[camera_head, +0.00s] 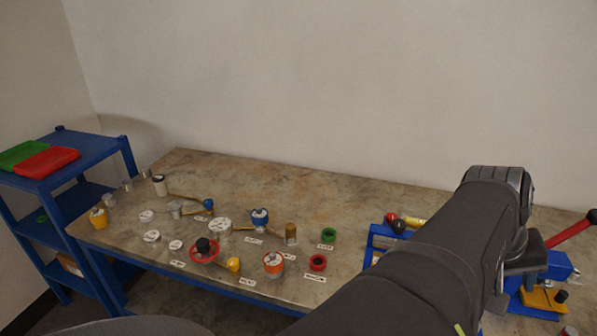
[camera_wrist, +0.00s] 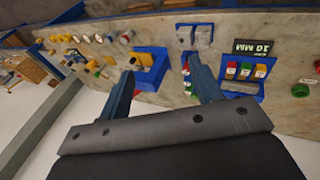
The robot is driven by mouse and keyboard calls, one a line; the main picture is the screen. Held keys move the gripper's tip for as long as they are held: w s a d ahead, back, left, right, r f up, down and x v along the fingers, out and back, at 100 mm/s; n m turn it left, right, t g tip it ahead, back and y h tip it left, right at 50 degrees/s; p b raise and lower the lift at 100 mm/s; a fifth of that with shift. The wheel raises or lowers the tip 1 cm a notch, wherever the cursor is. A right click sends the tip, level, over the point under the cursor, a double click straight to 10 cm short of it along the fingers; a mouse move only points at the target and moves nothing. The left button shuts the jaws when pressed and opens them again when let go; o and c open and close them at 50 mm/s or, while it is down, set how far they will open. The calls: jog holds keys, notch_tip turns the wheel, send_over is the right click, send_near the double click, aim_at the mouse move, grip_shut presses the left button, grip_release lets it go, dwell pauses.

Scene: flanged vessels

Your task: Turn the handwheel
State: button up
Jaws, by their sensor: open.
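A red handwheel (camera_head: 204,252) with a black centre knob sits low near the front edge of the bench, left of centre in the head view. A yellow part (camera_head: 233,264) is just to its right. I cannot pick out the handwheel for certain in the wrist view. My gripper (camera_wrist: 161,67) shows in the wrist view with two blue fingers spread apart and nothing between them. It is over the right part of the bench, far from the handwheel. In the head view my arm hides most of the gripper.
Several vessels and caps, including an orange-banded one (camera_head: 273,264), stand around the handwheel. Green (camera_head: 328,235) and red (camera_head: 318,262) rings lie to the right. A blue holder (camera_wrist: 150,68) lies beyond my fingers. A blue shelf (camera_head: 75,165) stands left.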

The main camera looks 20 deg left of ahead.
jog(key=w+a+n+t+y, duration=0.2)
jog(key=w+a+n, duration=0.1)
jog(key=w+a, duration=1)
jog(key=n+g+y, duration=0.1)
jog(key=n+y, duration=0.4)
jog(key=y, duration=0.1)
send_over(202, 242)
jog(key=s+d, duration=0.5)
notch_tip(202, 242, down, 10)
jog(key=x, duration=1.7)
jog(key=shift+a+f, duration=0.1)
jog(key=shift+f, duration=0.2)
